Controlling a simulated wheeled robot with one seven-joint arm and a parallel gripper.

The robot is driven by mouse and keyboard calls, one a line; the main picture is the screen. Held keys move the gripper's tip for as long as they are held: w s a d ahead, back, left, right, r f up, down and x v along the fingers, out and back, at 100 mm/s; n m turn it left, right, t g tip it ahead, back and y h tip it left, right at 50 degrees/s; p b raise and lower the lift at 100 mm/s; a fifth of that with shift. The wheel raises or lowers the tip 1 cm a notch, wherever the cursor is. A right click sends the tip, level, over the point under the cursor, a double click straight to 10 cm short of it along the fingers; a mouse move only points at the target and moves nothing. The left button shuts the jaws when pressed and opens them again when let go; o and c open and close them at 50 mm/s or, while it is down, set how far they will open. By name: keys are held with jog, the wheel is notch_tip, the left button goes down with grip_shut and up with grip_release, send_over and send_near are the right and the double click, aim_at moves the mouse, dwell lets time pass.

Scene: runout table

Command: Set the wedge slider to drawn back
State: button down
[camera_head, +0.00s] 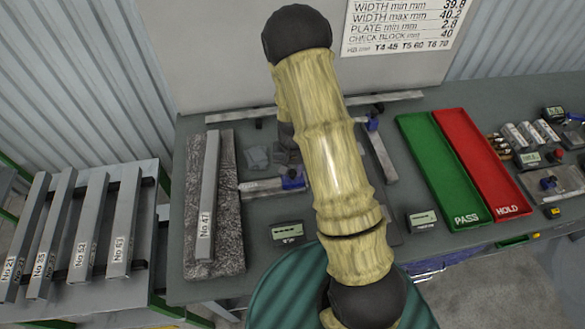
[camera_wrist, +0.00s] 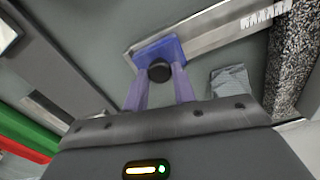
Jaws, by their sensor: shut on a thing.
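The wedge slider is a blue block (camera_wrist: 173,49) with a black round knob (camera_wrist: 159,71), sitting on a flat metal bar (camera_wrist: 215,28) in the wrist view. In the head view the blue slider (camera_head: 292,179) sits at the right end of its bar (camera_head: 260,186), just left of my arm. The bar's other end, with white markings, points toward the speckled slab. My gripper (camera_wrist: 160,82) is shut on the knob, one finger on each side. In the head view my arm hides the gripper.
A speckled slab (camera_head: 228,230) bears a long bar labelled No 47 (camera_head: 207,200). A second blue piece (camera_head: 372,122) stands on another bar to the right of my arm. Green PASS (camera_head: 440,170) and red HOLD (camera_head: 480,160) trays lie at right. Small displays (camera_head: 287,232) stand near the front edge.

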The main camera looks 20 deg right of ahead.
aim_at(294, 172)
jog(key=shift+d, duration=0.2)
jog(key=c, duration=1.1)
grip_release()
jog(key=shift+d, duration=0.15)
jog(key=shift+c, duration=0.2)
jog(key=shift+a+r, duration=0.1)
jog(key=shift+a, duration=0.1)
notch_tip(294, 172, up, 17)
jog(key=b, duration=0.3)
jog(key=shift+r, duration=0.15)
jog(key=shift+d, duration=0.1)
jog(key=s+n+t+b, duration=0.1)
jog(key=s+n+t, duration=0.1)
jog(key=s, duration=1.2)
jog(key=shift+a+f+n+t+b, duration=0.2)
jog(key=shift+a+n+t+b, duration=0.15)
jog(key=shift+n, duration=0.55)
